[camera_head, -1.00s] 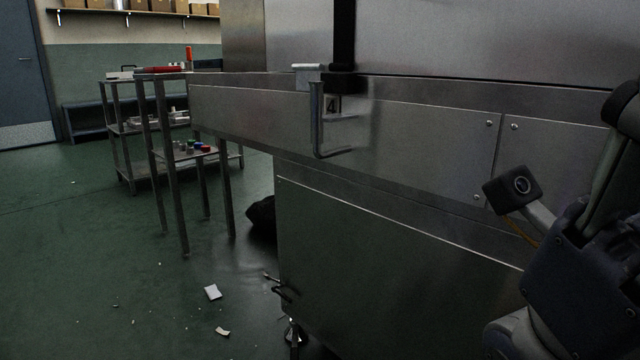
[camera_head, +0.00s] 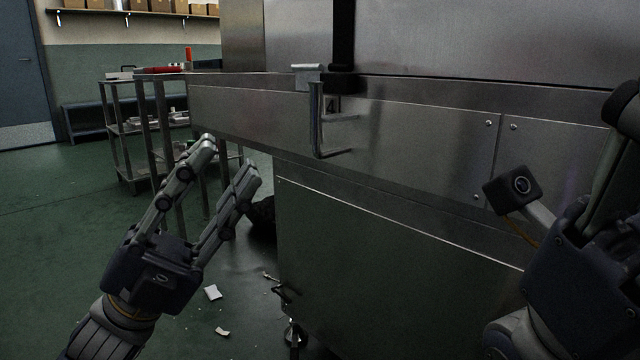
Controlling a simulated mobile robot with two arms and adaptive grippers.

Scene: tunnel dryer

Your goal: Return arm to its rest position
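My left gripper (camera_head: 229,156) is in the lower left of the head view, with its arm coming in from the bottom edge. Its two fingers point up and are spread apart, with nothing between them. It appears in front of the floor and the legs of the metal trolley. My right arm shows at the right edge, in front of the steel machine (camera_head: 400,145). A dark, block-shaped end (camera_head: 511,189) of it is in view, but its two fingertips cannot be made out.
A handle (camera_head: 317,120) juts from the machine's front. A metal trolley (camera_head: 112,128) with several items stands at the left, near a dark bench (camera_head: 84,118). Paper scraps (camera_head: 212,292) lie on the green floor. The floor at the lower left is otherwise clear.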

